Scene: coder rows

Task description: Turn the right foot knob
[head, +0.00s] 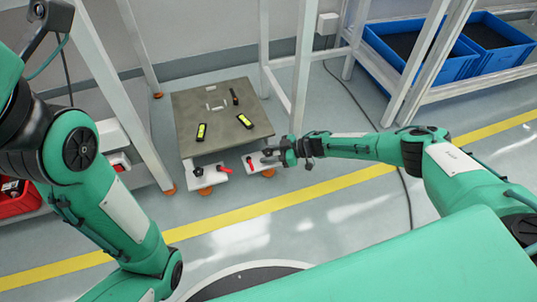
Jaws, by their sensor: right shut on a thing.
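A low unit with a grey-brown top plate (222,112) stands on the floor, with two white front panels. The left white panel (209,180) carries a black knob (198,171) and a red lever (222,169). The right white panel (258,170) carries a red lever (251,164). My right gripper (271,154) reaches in from the right and is shut at the right panel, just right of that lever. The right foot knob is hidden by the fingers there. My left gripper is out of view; only the left arm shows.
Two yellow-and-black items (201,132) and a dark upright piece (234,96) are on the plate. White frame posts (302,70) stand close behind my right gripper. Blue crates (408,52) sit on a rack at upper right. Open floor (330,205) lies in front.

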